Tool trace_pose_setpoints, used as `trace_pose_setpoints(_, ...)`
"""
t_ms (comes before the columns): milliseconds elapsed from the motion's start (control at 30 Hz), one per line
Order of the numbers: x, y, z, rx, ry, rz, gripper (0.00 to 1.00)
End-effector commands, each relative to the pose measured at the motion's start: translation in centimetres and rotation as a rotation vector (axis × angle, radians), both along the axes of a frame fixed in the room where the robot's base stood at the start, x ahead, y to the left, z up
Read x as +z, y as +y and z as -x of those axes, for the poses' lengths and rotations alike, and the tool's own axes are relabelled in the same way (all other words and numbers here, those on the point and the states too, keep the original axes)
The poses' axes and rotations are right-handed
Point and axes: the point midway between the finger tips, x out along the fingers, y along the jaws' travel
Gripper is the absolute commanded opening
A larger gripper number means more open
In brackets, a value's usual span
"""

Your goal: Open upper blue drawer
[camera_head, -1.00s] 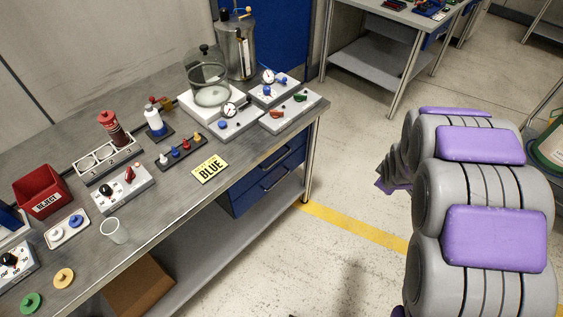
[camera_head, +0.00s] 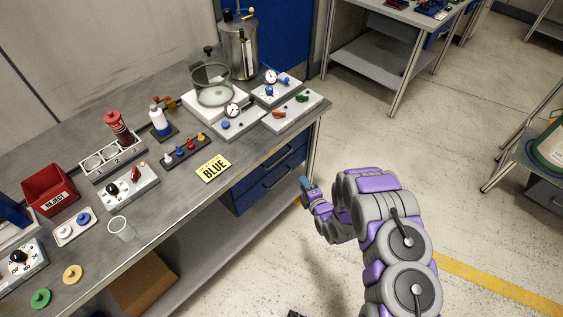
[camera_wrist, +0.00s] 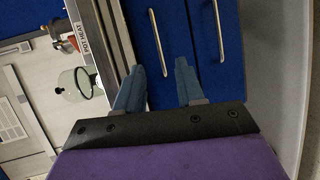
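The upper blue drawer (camera_head: 290,158) is shut under the right part of the bench top, with the lower blue drawer (camera_head: 246,203) below it. My gripper (camera_head: 304,182) is in front of the drawers at their right. In the wrist view, turned sideways, my gripper (camera_wrist: 160,65) is open, with blue-grey fingers. The upper drawer's bar handle (camera_wrist: 157,40) appears between the fingertips, its near end level with them; I cannot tell the gap in depth. The lower drawer's handle (camera_wrist: 220,30) is right of both fingers. Nothing is visibly held.
A cardboard box (camera_head: 145,283) sits on the lower shelf. The floor right of the bench is clear.

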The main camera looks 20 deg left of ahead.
Motion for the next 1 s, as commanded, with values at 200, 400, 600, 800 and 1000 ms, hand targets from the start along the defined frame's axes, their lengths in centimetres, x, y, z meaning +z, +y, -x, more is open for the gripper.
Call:
trace_pose_setpoints(200, -0.8, 1.7, 1.9, 0.04, -0.069, -0.033, 0.38)
trace_pose_setpoints(400, -1.1, 2.9, 1.0, 0.044, -0.08, -0.037, 0.38)
trace_pose_setpoints(600, -1.8, 5.0, -1.1, 0.044, -0.078, -0.038, 0.38)
trace_pose_setpoints(800, -2.3, 7.1, -3.2, 0.044, -0.079, -0.037, 0.38)
trace_pose_setpoints(1000, -2.9, 8.9, -5.2, 0.043, -0.077, -0.038, 0.38)
